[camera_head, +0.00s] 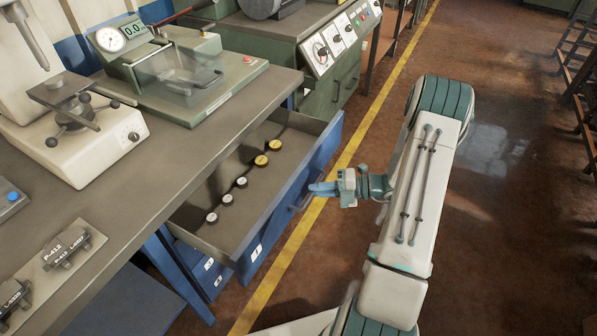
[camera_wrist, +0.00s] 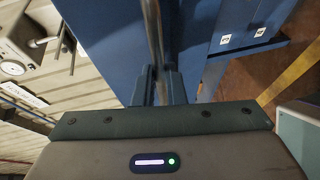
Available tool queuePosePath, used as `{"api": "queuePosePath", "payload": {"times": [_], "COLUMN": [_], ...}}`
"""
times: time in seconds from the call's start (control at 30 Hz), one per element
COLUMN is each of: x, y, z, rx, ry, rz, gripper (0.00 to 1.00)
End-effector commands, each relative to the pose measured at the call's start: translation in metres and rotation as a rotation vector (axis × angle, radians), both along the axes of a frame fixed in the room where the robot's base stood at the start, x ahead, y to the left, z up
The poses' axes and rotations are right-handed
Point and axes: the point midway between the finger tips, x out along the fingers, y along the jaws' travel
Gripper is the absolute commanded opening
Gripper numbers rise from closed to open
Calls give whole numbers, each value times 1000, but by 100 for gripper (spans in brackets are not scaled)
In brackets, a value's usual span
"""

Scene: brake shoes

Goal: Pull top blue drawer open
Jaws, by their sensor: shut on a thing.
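The top blue drawer (camera_head: 280,205) stands pulled out from under the workbench, its grey inside showing. Several small round pieces with yellow or white tops lie in a row in it. My gripper (camera_head: 311,190) is at the drawer's outer front, by its handle (camera_head: 298,203). In the wrist view my gripper (camera_wrist: 160,85) is shut on the metal bar handle (camera_wrist: 153,35), with the blue drawer front (camera_wrist: 105,40) behind it.
The workbench top (camera_head: 215,130) carries a grey-green gauge device (camera_head: 175,75) and a white instrument (camera_head: 75,135). Lower blue drawers (camera_head: 205,265) with white labels are below. A green machine cabinet (camera_head: 325,90) stands behind. The brown floor around my arm is clear, with a yellow line (camera_head: 275,275).

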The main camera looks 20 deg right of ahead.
Motion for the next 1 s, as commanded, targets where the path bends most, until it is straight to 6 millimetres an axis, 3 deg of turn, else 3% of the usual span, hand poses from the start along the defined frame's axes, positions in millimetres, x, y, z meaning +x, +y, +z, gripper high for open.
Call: {"api": "queuePosePath", "payload": {"times": [0.2,0.4,0.63,1.0], "x": [-37,-58,-69,-71], "y": [-40,-62,-74,-77], "z": [2,1,0,0], "rx": [0,-1,-3,-3], "ry": [0,-1,-2,-4], "rz": [-6,-7,-9,-9], "gripper": [0,0,0,0]}}
